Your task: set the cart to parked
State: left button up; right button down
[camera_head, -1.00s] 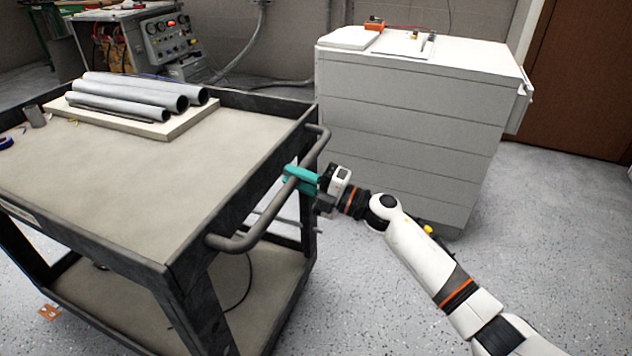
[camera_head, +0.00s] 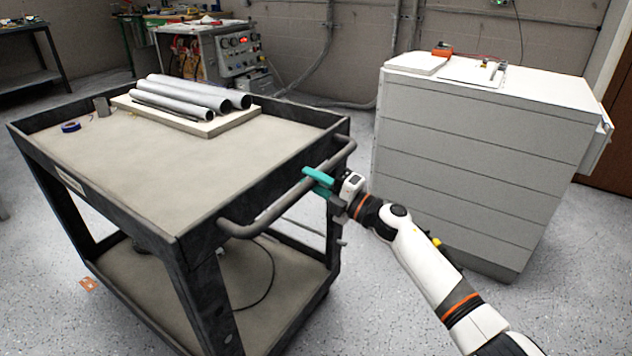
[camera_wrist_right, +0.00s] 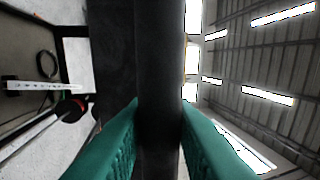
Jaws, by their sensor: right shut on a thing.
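The cart (camera_head: 178,222) is a dark-framed, two-shelf cart with a beige top, standing on the speckled floor at left and centre of the head view. Its tubular push handle (camera_head: 262,222) runs along the side facing right. My right gripper (camera_head: 320,182), with teal fingers, is shut on the handle near its far end. In the right wrist view the handle (camera_wrist_right: 160,75) passes between the two teal fingers. My left gripper is not in view.
Grey pipes (camera_head: 190,98) lie on a board on the cart top, with a roll of blue tape (camera_head: 71,127) nearby. A white drawer cabinet (camera_head: 465,165) stands close to the right. A control unit (camera_head: 215,55) stands behind. An orange piece (camera_head: 89,284) lies on the floor at left.

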jog(key=c, duration=1.3)
grip_release()
jog(key=shift+d, duration=0.1)
jog(key=p+v, duration=0.1)
jog(key=v, duration=1)
jog(key=shift+s+d+f, duration=0.2)
jog(key=shift+s+d, duration=0.05)
jog(key=shift+s, duration=0.05)
